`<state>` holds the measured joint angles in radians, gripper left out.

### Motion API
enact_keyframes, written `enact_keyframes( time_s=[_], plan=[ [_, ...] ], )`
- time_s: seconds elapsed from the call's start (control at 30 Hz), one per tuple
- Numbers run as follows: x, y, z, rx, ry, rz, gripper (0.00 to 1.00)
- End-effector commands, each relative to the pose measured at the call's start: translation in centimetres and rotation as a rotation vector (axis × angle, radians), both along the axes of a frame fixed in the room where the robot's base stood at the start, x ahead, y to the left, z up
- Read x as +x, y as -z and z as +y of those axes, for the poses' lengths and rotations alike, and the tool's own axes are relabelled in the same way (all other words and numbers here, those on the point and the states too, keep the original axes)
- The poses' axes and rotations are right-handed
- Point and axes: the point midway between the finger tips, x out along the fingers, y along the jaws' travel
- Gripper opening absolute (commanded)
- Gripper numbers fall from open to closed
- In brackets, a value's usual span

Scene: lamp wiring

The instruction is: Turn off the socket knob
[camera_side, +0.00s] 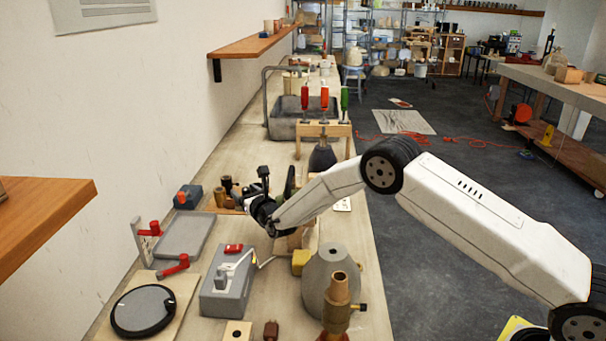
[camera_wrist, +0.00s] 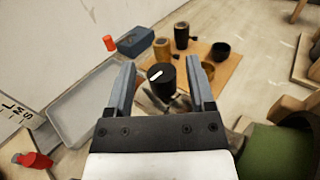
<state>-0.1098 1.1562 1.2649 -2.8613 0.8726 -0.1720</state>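In the wrist view a short black cylindrical knob (camera_wrist: 161,80) with a white line on its top shows between the fingers of my gripper (camera_wrist: 161,68). Clear gaps show on both sides of it, so my gripper is open and not holding it. What the knob is mounted on is mostly hidden by my gripper. In the side view my gripper (camera_side: 254,198) is low over the middle of the bench, and its own dark parts hide the knob. A brass lamp socket (camera_side: 338,290) stands upright at the near right of the bench.
A grey tray (camera_wrist: 88,101) and a blue box (camera_wrist: 135,41) lie to the left. Small cups stand on a wooden board (camera_wrist: 228,70) beyond the knob. A grey switch box (camera_side: 228,286) and a grey conical base (camera_side: 328,270) stand nearer the side camera.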

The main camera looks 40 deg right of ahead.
Motion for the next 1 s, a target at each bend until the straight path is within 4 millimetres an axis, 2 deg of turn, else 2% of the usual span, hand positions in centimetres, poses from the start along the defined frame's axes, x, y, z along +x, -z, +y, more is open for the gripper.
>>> enact_keyframes(
  time_s=[0.47,1.0],
  plan=[
    [-1.1,0.1,0.1,0.0,0.002,0.002,0.69],
    [-6.0,0.0,0.7,0.0,0.001,0.002,0.69]
  ],
)
